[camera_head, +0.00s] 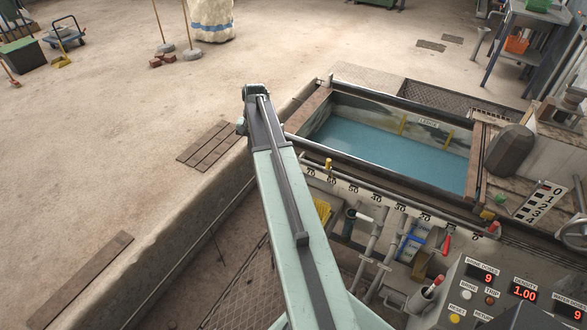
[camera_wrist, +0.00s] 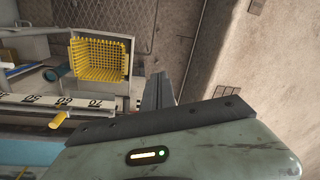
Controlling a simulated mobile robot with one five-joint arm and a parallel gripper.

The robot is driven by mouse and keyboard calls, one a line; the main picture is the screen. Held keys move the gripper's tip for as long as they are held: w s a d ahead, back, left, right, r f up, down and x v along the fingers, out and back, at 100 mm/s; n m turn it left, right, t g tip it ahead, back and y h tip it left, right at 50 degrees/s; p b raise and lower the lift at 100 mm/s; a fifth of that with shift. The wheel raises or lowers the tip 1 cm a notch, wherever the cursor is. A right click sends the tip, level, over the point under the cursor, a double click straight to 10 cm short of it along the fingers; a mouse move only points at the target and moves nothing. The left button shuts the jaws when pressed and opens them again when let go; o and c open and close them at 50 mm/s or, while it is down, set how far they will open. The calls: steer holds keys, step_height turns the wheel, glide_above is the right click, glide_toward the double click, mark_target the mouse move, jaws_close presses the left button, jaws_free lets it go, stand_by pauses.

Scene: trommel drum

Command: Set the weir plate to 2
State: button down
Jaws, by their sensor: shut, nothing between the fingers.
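A white card numbered from 0 downward (camera_head: 540,202) lies at the right of the blue-water tank (camera_head: 385,142). I cannot clearly tell the weir plate from the brown parts at the tank's right end, nor read its setting. My gripper (camera_wrist: 157,92) shows in the wrist view, its dark fingers together and empty. It is over the floor beside the yellow basket (camera_wrist: 100,60), right of the scale rail, and touches neither. In the head view my arm crosses the middle and I cannot make out the fingers; the card is far to its right.
A numbered rail (camera_head: 395,207) runs along the tank's front, with a yellow peg (camera_head: 328,163) near its left end. Pipes and a red-handled lever (camera_head: 446,244) stand before it. A control panel (camera_head: 515,295) and a handwheel (camera_head: 573,234) are at right. The left floor is mostly open.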

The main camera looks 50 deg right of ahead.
steer(key=s+d+f+m+b, duration=0.1)
steer(key=s+d+f+m, duration=0.15)
steer(key=d, duration=0.75)
steer(key=s+d+f+m+b, duration=0.1)
steer(key=s+d+m, duration=0.15)
steer(key=d, duration=0.75)
steer(key=shift+t, duration=0.4)
steer(key=b+x, duration=1.3)
steer(key=x, duration=0.1)
steer(key=shift+a+b, duration=0.2)
steer(key=shift+b, duration=0.2)
steer(key=shift+r, duration=0.15)
steer(key=b+x, duration=0.4)
steer(key=shift+s+d, duration=0.1)
steer(key=shift+s, duration=0.25)
steer(key=shift+r, duration=0.1)
